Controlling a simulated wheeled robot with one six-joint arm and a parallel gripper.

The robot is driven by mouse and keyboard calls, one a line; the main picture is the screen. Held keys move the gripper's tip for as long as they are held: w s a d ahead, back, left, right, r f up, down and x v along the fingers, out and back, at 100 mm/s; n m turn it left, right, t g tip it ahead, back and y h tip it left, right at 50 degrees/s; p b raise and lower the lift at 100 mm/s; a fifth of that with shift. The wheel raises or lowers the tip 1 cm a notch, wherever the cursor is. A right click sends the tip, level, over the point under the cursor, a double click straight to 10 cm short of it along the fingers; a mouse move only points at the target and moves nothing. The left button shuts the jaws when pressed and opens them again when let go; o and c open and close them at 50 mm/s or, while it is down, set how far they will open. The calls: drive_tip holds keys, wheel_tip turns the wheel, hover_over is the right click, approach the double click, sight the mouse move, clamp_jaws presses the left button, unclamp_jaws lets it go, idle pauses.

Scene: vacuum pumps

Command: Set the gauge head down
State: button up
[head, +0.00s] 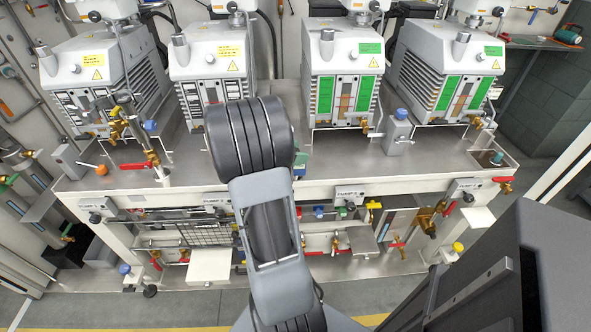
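In the head view my arm reaches up over the front of the steel bench, and its far end bends away behind its dark ribbed joint. My gripper is hidden, so I cannot see its fingers or anything in them. I cannot single out the gauge head with certainty. A small teal-topped cylinder (498,157) stands at the bench's right end. A green block (301,158) shows just right of my arm, partly covered by it.
Several grey vacuum pumps (342,58) stand along the back of the steel bench (440,158). Brass fittings with a red-handled valve (138,165) stand at the left. Valves and small shelves (209,267) line the bench front. Open bench top shows at the right.

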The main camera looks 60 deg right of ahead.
drive_tip(key=shift+f, duration=0.1)
clamp_jaws()
idle(0.3)
